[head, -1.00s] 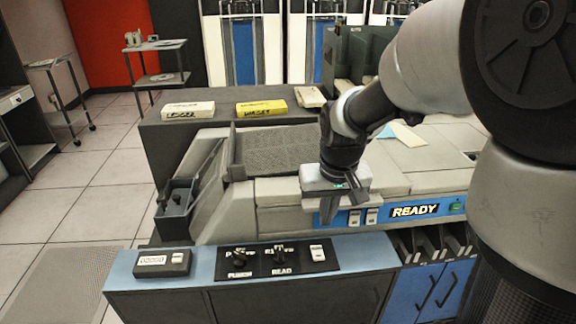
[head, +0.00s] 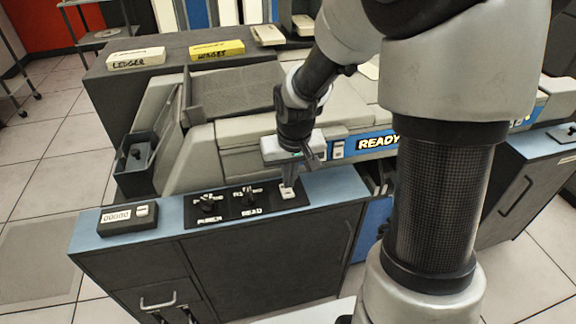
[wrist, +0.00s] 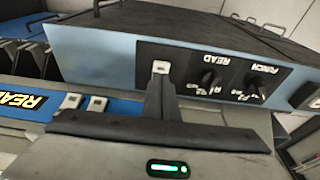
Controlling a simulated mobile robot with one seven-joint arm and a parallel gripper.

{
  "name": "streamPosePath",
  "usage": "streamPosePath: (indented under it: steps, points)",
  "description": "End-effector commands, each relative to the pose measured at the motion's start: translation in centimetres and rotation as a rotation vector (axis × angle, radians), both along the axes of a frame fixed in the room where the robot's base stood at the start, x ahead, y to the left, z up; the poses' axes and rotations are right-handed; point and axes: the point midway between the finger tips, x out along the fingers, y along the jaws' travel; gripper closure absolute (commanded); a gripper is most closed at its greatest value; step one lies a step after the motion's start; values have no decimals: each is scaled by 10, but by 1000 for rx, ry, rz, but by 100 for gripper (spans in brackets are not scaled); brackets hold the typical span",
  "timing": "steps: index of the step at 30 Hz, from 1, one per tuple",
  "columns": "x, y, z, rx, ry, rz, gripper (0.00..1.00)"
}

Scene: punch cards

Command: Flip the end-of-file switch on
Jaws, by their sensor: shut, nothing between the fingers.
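A white rocker switch (head: 288,194) sits at the right end of the black panel with the PUNCH and READ knobs. My gripper (head: 289,181) is shut and empty, pointing down at this switch. In the wrist view, the shut fingertips (wrist: 160,78) are right at the near edge of the white switch (wrist: 161,67); I cannot tell whether they touch. The fingers hide part of it in the head view. No end-of-file label is readable.
The READ knob (wrist: 209,78) and PUNCH knob (wrist: 254,84) are beside the switch. A counter box (head: 128,218) sits at the ledge's left end. The READY sign (head: 378,142) is behind. The LEDGER card stack (head: 136,57) and yellow WIDGET stack (head: 217,49) lie on top, clear of my gripper.

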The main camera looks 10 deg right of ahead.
Motion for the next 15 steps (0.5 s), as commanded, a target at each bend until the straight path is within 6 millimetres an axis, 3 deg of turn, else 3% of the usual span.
streamPosePath:
  steps: [1,6,15]
  points:
    - [-2,0,-10,0,1,0,100]
    - [-4,0,-23,0,1,0,100]
    - [-4,0,-25,0,0,0,100]
